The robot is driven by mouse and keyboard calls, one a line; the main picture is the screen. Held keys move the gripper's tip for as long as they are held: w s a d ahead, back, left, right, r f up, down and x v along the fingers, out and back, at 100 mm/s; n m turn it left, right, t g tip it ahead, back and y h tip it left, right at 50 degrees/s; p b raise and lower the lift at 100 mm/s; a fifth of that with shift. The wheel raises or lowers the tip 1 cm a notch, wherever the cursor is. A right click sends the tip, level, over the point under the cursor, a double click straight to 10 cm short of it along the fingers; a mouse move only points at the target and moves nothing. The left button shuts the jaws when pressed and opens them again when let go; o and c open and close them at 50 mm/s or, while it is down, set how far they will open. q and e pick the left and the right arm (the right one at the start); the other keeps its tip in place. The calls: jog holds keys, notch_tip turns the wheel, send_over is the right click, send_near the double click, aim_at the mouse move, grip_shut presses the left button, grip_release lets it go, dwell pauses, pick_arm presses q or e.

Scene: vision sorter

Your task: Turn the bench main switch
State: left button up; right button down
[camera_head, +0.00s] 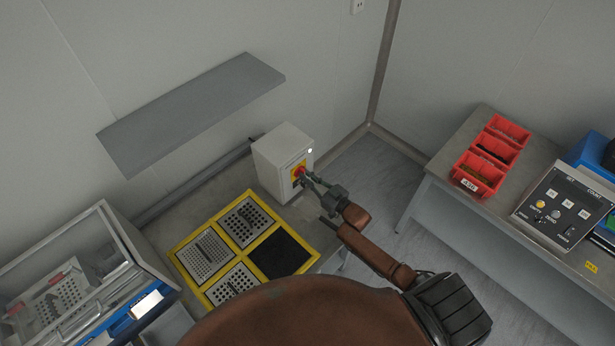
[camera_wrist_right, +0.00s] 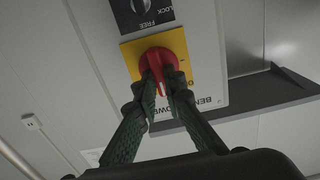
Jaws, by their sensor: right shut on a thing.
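The bench main switch is a red rotary knob (camera_head: 298,171) on a yellow plate, on the front of a light grey box (camera_head: 280,155) at the back of the bench. In the right wrist view the red knob (camera_wrist_right: 158,62) sits on the yellow plate (camera_wrist_right: 130,54), above lettering partly hidden by my fingers. My right gripper (camera_head: 307,179) is at the knob; its two green fingers (camera_wrist_right: 163,85) are shut on the knob's handle in the wrist view. My left gripper is not in view.
Beside the box lies a yellow-framed tray (camera_head: 222,237) with perforated plates and a black pad. A black FREE/LOCK selector (camera_wrist_right: 143,10) is on the same panel. A grey shelf (camera_head: 190,110) is on the wall. Red bins (camera_head: 478,173) and a control panel (camera_head: 562,208) are on the right table.

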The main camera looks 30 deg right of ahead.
jog(key=shift+n, duration=0.3)
jog(key=shift+s+a+f+n+b, duration=0.15)
jog(key=shift+n+b, duration=1.1)
jog(key=shift+n, duration=1.6)
jog(key=shift+w+f+n+b, duration=0.1)
jog(key=shift+n+b, duration=1.15)
jog(key=shift+n, duration=1.65)
jog(key=shift+s+a+f+n+b, duration=0.15)
jog(key=shift+n+b, duration=1.1)
jog(key=shift+n, duration=1.6)
jog(key=c, duration=2)
grip_release()
jog(key=shift+w, duration=0.1)
jog(key=shift+r, duration=0.1)
